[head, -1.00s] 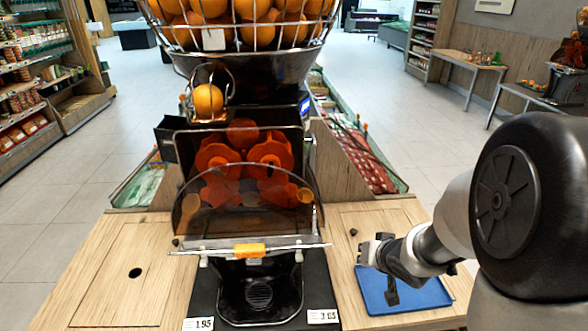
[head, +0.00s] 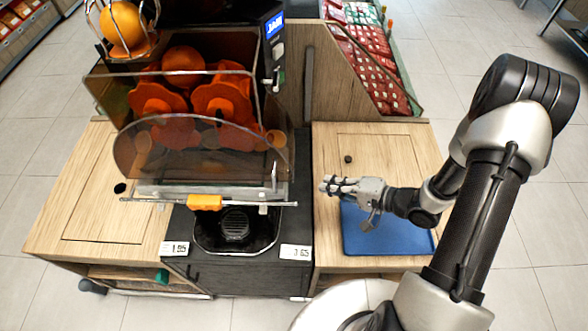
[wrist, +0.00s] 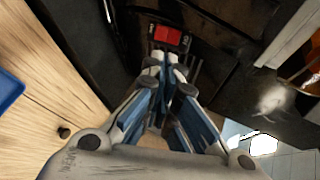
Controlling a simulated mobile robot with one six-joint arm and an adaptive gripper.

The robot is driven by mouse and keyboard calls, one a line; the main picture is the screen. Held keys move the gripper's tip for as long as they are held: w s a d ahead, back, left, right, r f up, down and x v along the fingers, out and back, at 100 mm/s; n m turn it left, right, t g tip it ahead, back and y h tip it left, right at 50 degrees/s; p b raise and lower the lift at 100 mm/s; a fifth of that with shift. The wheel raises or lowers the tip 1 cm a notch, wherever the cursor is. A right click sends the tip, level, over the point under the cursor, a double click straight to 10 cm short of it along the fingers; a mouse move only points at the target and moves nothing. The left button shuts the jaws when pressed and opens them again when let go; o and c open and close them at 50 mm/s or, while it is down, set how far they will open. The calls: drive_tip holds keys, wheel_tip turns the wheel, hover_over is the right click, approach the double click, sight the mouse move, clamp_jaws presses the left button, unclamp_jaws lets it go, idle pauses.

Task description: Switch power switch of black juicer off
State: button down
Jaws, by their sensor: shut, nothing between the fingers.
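The black juicer (head: 275,90) stands in the middle of the counter in the head view, with orange pressing wheels behind a tinted cover. In the wrist view a red switch (wrist: 167,35) sits in a dark frame on the juicer's black surface, just beyond my fingertips. The switch cannot be picked out in the head view. My gripper (head: 324,185) is to the right of the juicer, pointing left toward its side. In the wrist view my gripper (wrist: 166,62) is shut and empty, its tips near the switch; contact cannot be told.
A blue tray (head: 385,232) lies on the wooden counter (head: 385,145) below my gripper and arm. A small dark knob or hole (head: 348,159) is behind it. Price tags (head: 296,252) stand at the juicer's front. A crate of red packages (head: 372,65) is behind.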

drive_tip(key=b+x, duration=0.4)
drive_tip(key=x, duration=1)
drive_tip(key=shift+f, duration=0.15)
drive_tip(key=shift+w+a+f+t+y+b, duration=0.25)
drive_tip(key=shift+y+b, duration=0.25)
drive_tip(key=shift+b, duration=0.3)
drive_tip(key=shift+s, duration=0.2)
